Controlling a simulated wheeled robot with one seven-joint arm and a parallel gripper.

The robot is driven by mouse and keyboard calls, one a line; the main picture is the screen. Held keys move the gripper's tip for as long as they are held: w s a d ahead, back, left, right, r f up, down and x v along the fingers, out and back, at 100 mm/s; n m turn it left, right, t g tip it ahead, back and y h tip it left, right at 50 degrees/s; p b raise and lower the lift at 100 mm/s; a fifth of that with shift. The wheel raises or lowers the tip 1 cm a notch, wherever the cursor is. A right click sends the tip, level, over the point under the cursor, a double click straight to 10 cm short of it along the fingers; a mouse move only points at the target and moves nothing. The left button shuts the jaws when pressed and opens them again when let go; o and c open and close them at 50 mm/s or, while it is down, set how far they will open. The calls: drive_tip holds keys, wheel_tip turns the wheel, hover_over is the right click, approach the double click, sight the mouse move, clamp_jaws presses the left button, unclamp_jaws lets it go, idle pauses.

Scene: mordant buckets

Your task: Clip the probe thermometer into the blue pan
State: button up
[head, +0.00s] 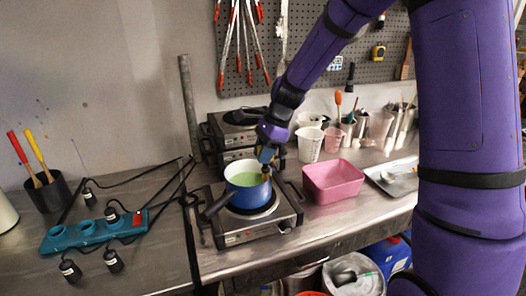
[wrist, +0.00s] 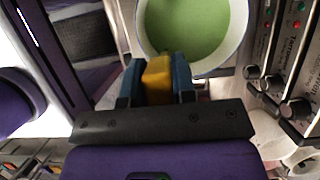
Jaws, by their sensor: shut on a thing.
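The blue pan (head: 247,196) stands on the front hot plate, with its dark handle pointing to the front left. It has a pale rim and holds green liquid. In the wrist view the pan's rim (wrist: 239,45) and the liquid lie just beyond my fingertips. My gripper (head: 265,168) is at the pan's right back rim. It is shut on a yellow block-like piece (wrist: 157,78), which looks like the body of the probe thermometer. The wrist view shows it between the two blue fingers. The probe's stem is hidden, and I cannot tell whether the clip touches the rim.
The front hot plate (head: 235,234) has another hot plate (head: 226,140) behind it. A pink tub (head: 333,180) stands close on the right. A teal power strip (head: 95,232) with black plugs and cables lies on the left bench. White cups (head: 309,144) stand behind.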

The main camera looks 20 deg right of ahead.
drive_tip(key=shift+f, duration=0.15)
drive_tip(key=o, duration=1)
drive_tip(key=v, duration=1)
drive_tip(key=shift+d+r, duration=0.2)
drive_tip(key=shift+r, duration=0.15)
drive_tip(key=s+d+r+n+t+h, duration=0.1)
drive_tip(key=s+r+n, duration=0.1)
drive_tip(key=s+n, duration=0.4)
drive_tip(key=s+d+r+n+t+h, duration=0.1)
drive_tip(key=s+n, duration=0.5)
drive_tip(key=s, duration=0.7)
drive_tip(key=s+d+r+n+t+h, duration=0.1)
drive_tip(key=s+r+n, duration=0.4)
drive_tip(key=s, duration=0.5)
drive_tip(key=shift+d+r+n+t+h, duration=0.2)
drive_tip(key=shift+n+t+h, duration=0.4)
drive_tip(key=shift+t, duration=0.5)
